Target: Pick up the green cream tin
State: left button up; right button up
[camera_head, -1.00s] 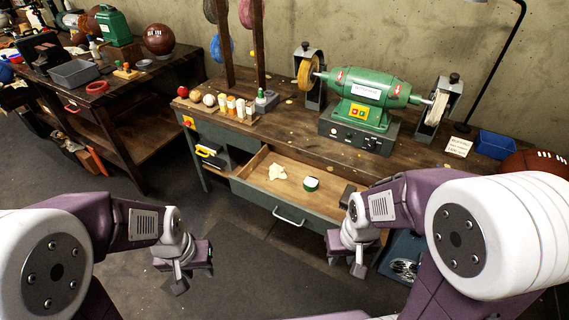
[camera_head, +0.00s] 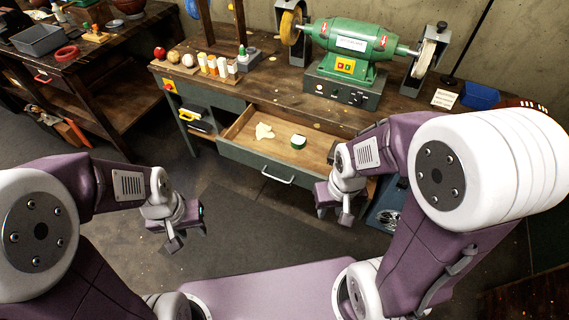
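The green cream tin (camera_head: 298,141) is a small round tin with a pale top and green side. It lies in the open wooden drawer (camera_head: 246,137) of the workbench, right of a crumpled pale cloth (camera_head: 264,131). My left gripper (camera_head: 182,240) hangs over the floor, in front and to the left of the drawer, apart from everything. My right gripper (camera_head: 333,212) hangs in front of the drawer's right part, below and right of the tin, and touches nothing I can make out. Both grippers look empty, with spread fingers on each.
A green bench grinder (camera_head: 350,45) stands on the bench above the drawer. A row of small bottles (camera_head: 212,64) and balls stands at the bench's left. The drawer front with its handle (camera_head: 278,177) juts out. A blue bin (camera_head: 481,96) is at right. The floor before the drawer is clear.

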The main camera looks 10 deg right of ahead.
aim_at(298, 141)
jog(key=i+j+z, duration=0.35)
jog(key=i+j, duration=0.25)
jog(key=i+j+z, duration=0.35)
jog(key=i+j, duration=0.3)
jog(key=j, duration=0.2)
